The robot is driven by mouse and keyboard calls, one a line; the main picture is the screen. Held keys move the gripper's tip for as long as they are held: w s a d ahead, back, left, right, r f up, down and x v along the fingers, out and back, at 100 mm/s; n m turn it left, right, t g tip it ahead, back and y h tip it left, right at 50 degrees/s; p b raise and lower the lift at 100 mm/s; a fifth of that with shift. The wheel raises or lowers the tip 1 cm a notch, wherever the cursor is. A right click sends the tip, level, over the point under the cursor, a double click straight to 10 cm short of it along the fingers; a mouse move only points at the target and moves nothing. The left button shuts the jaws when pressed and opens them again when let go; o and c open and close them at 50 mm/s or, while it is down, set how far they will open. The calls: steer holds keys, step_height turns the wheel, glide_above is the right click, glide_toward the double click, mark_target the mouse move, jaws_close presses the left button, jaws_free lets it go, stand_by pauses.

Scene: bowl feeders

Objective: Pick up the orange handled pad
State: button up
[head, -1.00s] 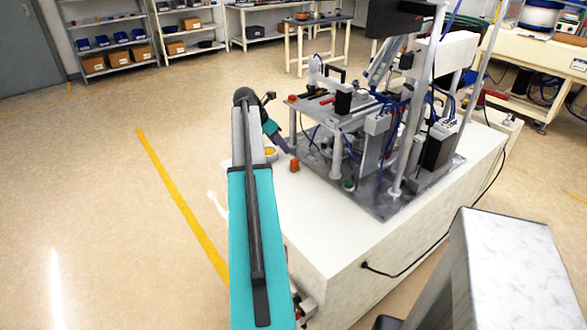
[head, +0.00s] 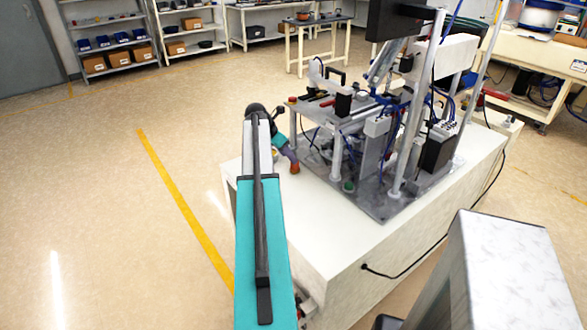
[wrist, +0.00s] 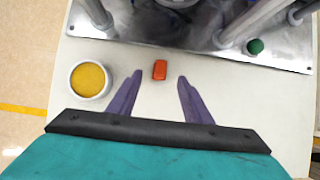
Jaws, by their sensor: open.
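The orange pad (wrist: 160,70) lies on the white bench top, just in front of the metal plate. In the wrist view it sits between and slightly beyond the two purple fingertips of my gripper (wrist: 158,80). The fingers are spread apart and hold nothing. In the head view my gripper (head: 290,160) reaches down to the bench, and a bit of the orange pad (head: 295,168) shows at its tip.
A white bowl with yellow contents (wrist: 88,79) stands left of the fingers. The metal plate (wrist: 200,42) carries posts and a green knob (wrist: 255,46). The feeder machine (head: 380,110) rises right of my arm. Bench top is clear in front of it.

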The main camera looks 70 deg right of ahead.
mark_target(295, 167)
steer(key=shift+x, duration=1.2)
steer(key=shift+p+x, duration=1.05)
steer(key=shift+x, duration=1.55)
steer(key=shift+c, duration=0.2)
jaws_close()
